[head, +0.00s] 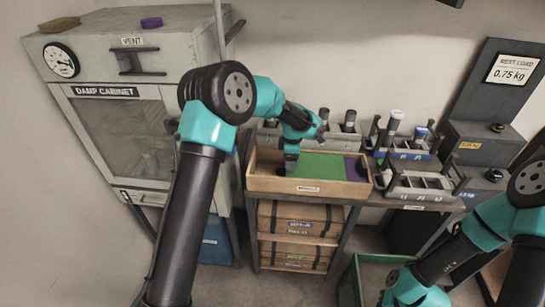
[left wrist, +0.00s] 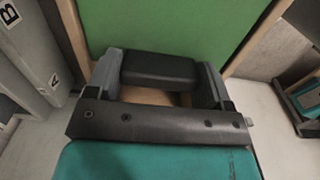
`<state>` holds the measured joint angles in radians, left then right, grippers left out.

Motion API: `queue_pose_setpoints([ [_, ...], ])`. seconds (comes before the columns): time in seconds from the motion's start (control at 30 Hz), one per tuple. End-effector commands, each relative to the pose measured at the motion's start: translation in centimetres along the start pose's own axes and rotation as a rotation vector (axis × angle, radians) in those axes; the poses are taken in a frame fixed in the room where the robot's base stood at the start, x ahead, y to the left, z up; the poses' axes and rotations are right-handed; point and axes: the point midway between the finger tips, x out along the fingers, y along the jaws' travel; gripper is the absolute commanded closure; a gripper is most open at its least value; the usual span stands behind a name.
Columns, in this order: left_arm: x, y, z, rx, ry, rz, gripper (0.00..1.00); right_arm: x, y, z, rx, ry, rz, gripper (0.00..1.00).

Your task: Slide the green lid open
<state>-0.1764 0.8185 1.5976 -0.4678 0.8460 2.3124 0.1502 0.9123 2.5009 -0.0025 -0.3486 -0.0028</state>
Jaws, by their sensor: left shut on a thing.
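The green lid (head: 322,164) lies inside a light wooden box (head: 310,187) on the bench, covering its middle. A purple area (head: 355,168) shows in the box right of the lid. My left gripper (head: 291,163) reaches down into the left part of the box, at the lid's left side. In the left wrist view, the green lid (left wrist: 185,28) fills the top centre. The gripper fingers stand either side of a dark block-shaped handle (left wrist: 158,70) and are shut on it. The handle's base is partly hidden by my gripper. My right gripper is out of view.
Right of the box stand grey racks (head: 420,184) with bottles and labelled slots. Behind the box are several dark-topped items (head: 349,121). A damp cabinet (head: 125,120) is on the left. A green crate (head: 372,262) sits low, near my right arm.

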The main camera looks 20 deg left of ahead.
Motion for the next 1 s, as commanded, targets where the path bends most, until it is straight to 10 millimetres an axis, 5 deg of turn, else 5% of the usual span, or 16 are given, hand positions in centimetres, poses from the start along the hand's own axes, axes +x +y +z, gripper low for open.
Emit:
queue_pose_setpoints([
  [0.23, 0.0, 0.0, 4.4, 0.001, -0.001, 0.000, 0.68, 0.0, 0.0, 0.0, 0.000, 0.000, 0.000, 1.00],
  [0.67, 0.0, 0.0, 5.1, 0.000, -0.001, 0.000, 0.68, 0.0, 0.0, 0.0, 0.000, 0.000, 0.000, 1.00],
  [0.7, 0.0, 0.0, 5.1, 0.000, -0.001, 0.000, 0.24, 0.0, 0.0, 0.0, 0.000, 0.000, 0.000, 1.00],
  [1.0, 0.0, 0.0, 5.1, 0.000, 0.000, 0.000, 0.00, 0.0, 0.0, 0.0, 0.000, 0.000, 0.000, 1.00],
])
